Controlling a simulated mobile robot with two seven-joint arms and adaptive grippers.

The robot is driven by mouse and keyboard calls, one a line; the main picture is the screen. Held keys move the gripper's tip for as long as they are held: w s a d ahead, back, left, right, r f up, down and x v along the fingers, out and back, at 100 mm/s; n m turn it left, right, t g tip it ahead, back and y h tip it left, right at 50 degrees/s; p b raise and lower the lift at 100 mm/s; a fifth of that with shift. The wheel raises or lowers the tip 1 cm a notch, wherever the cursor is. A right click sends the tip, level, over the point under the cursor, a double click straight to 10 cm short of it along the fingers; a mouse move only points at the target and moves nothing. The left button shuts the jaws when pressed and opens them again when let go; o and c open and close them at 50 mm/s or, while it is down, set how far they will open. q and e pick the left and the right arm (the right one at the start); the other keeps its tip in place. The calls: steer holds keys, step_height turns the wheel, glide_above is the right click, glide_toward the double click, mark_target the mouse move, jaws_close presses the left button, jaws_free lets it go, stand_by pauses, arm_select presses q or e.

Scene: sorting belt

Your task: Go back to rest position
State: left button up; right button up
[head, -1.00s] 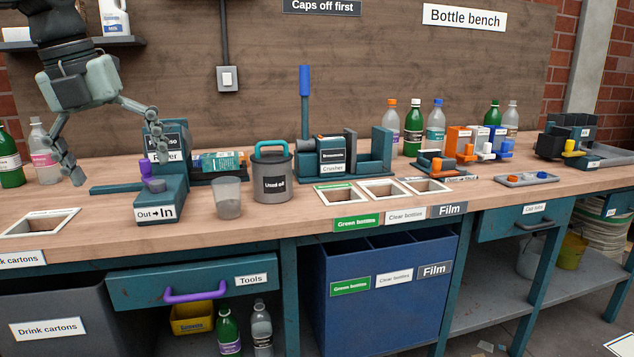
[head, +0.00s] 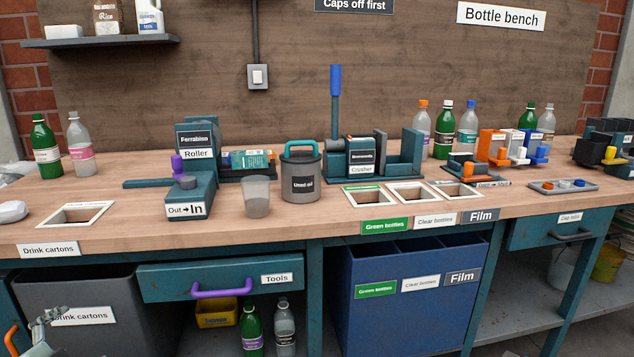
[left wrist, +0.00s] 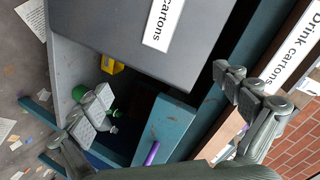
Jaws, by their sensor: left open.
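My left gripper (left wrist: 168,102) is open and empty in the left wrist view, its two fingers spread wide apart. Beyond them are the grey drink cartons bin (left wrist: 125,32), the bench's leg and the drawer front. In the head view only part of the left gripper (head: 45,325) shows at the bottom left corner. It is low, in front of the drink cartons bin (head: 110,290) and below the bench top. My right gripper is in neither view.
The bench top (head: 320,215) carries a roller (head: 190,195), a used oil can (head: 301,178), a clear cup (head: 257,196) and a crusher (head: 362,170). The tools drawer (head: 220,278) is near the left gripper. A blue bin (head: 400,320) stands under the bench.

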arm_select(q)
steer(key=s+d+f+n+g+y, duration=0.1)
steer(key=s+d+f+n+g, duration=0.35)
steer(key=s+f, duration=0.5)
steer(key=s+d+f+n+g+h, duration=0.1)
steer(key=s+d+f+g, duration=0.1)
steer(key=s+d+f, duration=0.2)
steer(key=s+d+f+n+g+h, duration=0.1)
steer(key=s+d+f, duration=0.3)
steer(key=d, duration=0.5)
steer(key=s+d+f+n+g+h, duration=0.1)
steer(key=s+d+f+g, duration=0.2)
steer(key=d, duration=0.4)
steer(key=shift+s+d+f, duration=0.15)
steer(key=shift+s+f, duration=0.25)
steer(key=shift+f, duration=0.45)
